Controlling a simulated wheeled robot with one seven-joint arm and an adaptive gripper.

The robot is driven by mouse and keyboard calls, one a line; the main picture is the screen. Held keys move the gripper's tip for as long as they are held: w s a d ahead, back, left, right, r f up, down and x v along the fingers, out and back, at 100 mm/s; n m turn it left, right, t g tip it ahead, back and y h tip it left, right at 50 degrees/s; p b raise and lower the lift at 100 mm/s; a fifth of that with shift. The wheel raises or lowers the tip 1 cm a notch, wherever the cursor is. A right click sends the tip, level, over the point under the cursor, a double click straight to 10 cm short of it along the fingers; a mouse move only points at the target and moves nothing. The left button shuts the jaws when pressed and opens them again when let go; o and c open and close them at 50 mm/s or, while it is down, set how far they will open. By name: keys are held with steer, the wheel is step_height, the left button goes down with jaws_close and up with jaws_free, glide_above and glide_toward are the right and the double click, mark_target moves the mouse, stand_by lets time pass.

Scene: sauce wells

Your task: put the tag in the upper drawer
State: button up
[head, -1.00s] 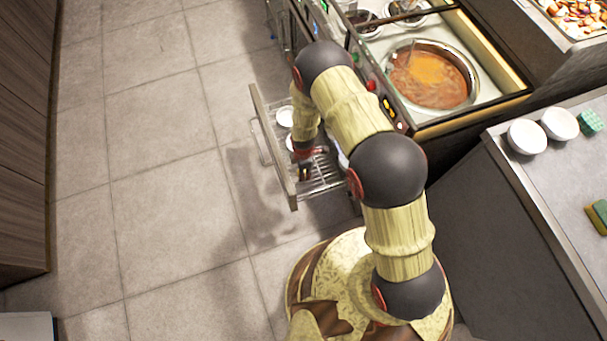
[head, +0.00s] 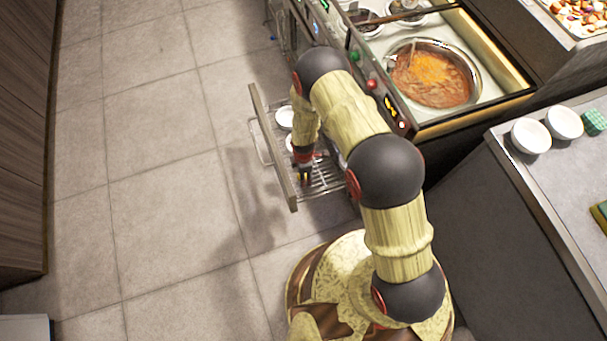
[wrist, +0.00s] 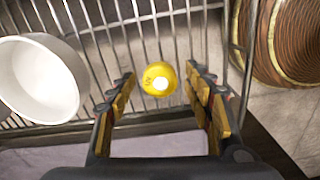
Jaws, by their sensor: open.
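A small round yellow piece with a pale spot, which I take to be the tag (wrist: 158,78), shows in the wrist view over the wire rack of the drawer. My gripper (wrist: 158,92) is open, with one finger on each side of the yellow piece and gaps between. In the head view my gripper (head: 306,178) points down inside the pulled-out drawer (head: 272,148); the yellow piece cannot be made out there. Whether this is the upper drawer is hard to tell, as my arm covers part of the unit.
A white bowl (wrist: 38,80) stands left of my fingers in the wrist view; white dishes (head: 285,118) show in the drawer in the head view. A pot of orange sauce (head: 432,75) sits in the counter. White bowls (head: 531,135) stand on the right worktop. The floor left is clear.

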step_height(320, 180, up, 12)
steer(key=p, duration=0.4)
steer(key=shift+r+p, duration=0.2)
steer(key=shift+p, duration=0.15)
steer(key=w+d+r+m+t, duration=0.1)
steer(key=d+r+m, duration=0.15)
steer(key=r, duration=0.95)
steer(key=w+d+r+m+t, duration=0.15)
steer(key=r+m, duration=0.25)
steer(key=r, duration=0.8)
steer(key=d+r+m, duration=0.3)
steer(key=r, duration=0.9)
steer(key=s+d+r+m+t, duration=0.1)
steer(key=s+d+r+m, duration=0.1)
steer(key=s+r, duration=0.4)
steer(key=s+d+r+m+t, duration=0.1)
steer(key=s+d+r+m, duration=0.2)
steer(key=r, duration=0.5)
steer(key=s+d+r+m, duration=0.1)
steer(key=s+r+m, duration=0.1)
steer(key=s, duration=0.4)
steer(key=s+d+r+m+t, duration=0.1)
steer(key=s+d+r+m, duration=0.1)
steer(key=s, duration=0.5)
step_height(320, 180, up, 2)
steer(key=shift+s+r+m, duration=0.1)
steer(key=shift+s+m, duration=0.1)
steer(key=shift+m, duration=0.35)
steer(key=shift+d, duration=0.1)
